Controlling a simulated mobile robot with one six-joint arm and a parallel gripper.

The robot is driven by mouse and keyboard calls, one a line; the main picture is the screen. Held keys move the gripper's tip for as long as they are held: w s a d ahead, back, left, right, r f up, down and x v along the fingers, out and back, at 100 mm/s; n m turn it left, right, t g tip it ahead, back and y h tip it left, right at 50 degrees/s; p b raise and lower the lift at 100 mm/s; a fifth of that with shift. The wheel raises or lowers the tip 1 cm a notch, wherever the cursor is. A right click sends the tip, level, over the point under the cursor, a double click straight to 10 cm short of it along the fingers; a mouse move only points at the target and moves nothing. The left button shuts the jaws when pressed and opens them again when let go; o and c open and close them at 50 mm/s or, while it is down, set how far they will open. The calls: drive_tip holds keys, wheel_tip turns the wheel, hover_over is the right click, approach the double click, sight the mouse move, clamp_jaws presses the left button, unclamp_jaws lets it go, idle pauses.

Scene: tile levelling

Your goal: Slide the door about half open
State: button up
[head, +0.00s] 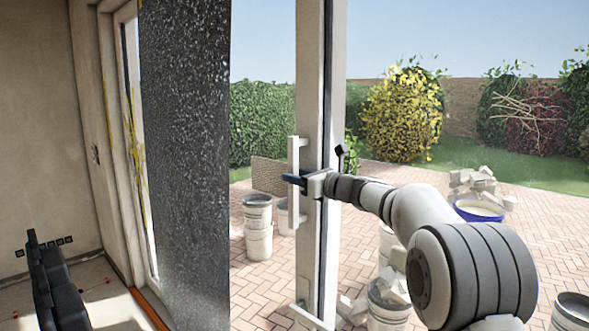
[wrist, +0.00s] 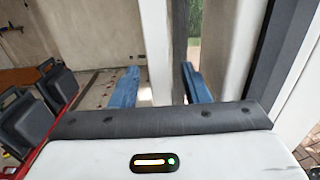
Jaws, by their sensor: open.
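The door's pale upright frame (head: 311,90) stands near the middle of the head view, with a white vertical bar handle (head: 294,157) on its left side. My gripper (head: 291,179) reaches in from the right at the handle's mid-height. In the wrist view its two blue fingers (wrist: 158,70) are apart, with the white handle bar (wrist: 156,40) upright between them. The pale door frame (wrist: 228,50) is to the right.
A dark speckled panel (head: 185,150) stands left of the door. Outside on the brick paving are buckets (head: 258,225), a blue-rimmed tub (head: 479,210) and rubble (head: 470,182).

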drive_tip(key=shift+x, duration=1.05)
drive_tip(key=shift+c, duration=0.2)
clamp_jaws()
